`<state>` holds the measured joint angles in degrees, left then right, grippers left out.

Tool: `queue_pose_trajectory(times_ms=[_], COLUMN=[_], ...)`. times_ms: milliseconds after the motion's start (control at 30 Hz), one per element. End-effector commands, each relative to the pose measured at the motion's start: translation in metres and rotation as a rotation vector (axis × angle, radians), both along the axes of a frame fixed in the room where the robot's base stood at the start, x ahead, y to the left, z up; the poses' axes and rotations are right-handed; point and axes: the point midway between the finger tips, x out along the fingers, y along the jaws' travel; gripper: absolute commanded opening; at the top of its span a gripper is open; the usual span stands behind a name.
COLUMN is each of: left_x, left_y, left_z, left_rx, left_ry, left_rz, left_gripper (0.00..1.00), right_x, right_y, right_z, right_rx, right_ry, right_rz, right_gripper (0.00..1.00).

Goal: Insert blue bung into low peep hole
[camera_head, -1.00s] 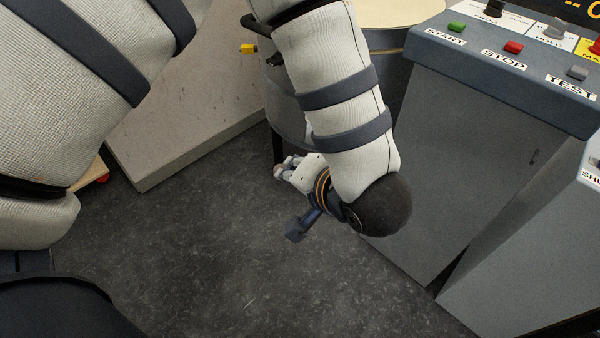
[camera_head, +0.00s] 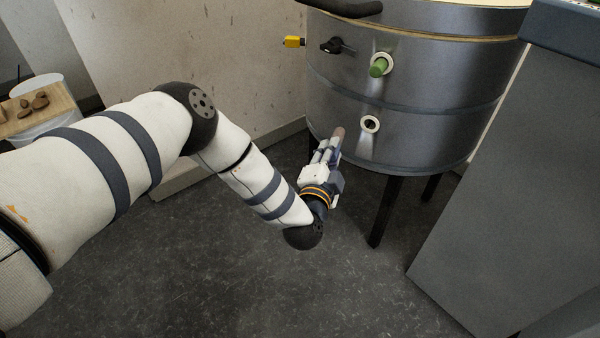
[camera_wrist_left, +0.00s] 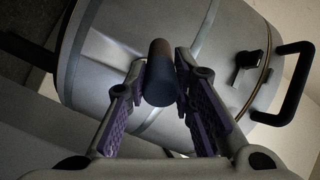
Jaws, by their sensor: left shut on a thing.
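My left gripper (camera_head: 327,150) is shut on the bung (camera_head: 339,132), whose brownish end points up past the fingertips in the head view. In the left wrist view the bung (camera_wrist_left: 160,78) is a cylinder, dark blue-grey with a brown end, between the two purple-padded fingers (camera_wrist_left: 162,88). The low peep hole (camera_head: 370,124) is a pale ring with a dark centre on the metal drum (camera_head: 430,125). The bung appears apart from it, to its left and slightly lower in the picture. The hole cannot be made out in the wrist view. My right gripper is out of view.
A green bung (camera_head: 378,67) sits in the upper ringed hole. A black valve handle (camera_head: 333,46) and a yellow fitting (camera_head: 293,41) stick out at the drum's left. Dark legs (camera_head: 384,212) support the drum. A grey cabinet (camera_head: 500,190) stands right. The floor in front is clear.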

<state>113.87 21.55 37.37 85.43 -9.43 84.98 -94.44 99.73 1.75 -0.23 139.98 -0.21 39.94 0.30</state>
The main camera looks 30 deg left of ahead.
Motion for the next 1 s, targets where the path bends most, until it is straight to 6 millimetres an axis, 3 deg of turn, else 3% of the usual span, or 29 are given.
queue_pose_trajectory(times_ms=[33, 233, 567, 1000], left_x=[0.004, 0.010, 0.009, 0.049], left_y=[-0.011, -0.039, -0.041, -0.038], left_z=[-0.010, -0.006, -0.001, -0.006], left_rx=[0.003, 0.005, 0.010, 0.007], left_ry=[-0.012, -0.055, -0.063, -0.060], left_rz=[-0.056, -0.190, -0.196, -0.195], left_gripper=[0.00, 0.00, 0.00, 0.00], right_x=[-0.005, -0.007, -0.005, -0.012], right_y=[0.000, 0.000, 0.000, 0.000], right_z=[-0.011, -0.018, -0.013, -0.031], right_rx=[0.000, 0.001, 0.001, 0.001], right_ry=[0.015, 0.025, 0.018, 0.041], right_rz=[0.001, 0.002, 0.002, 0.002], right_gripper=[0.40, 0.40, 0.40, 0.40])
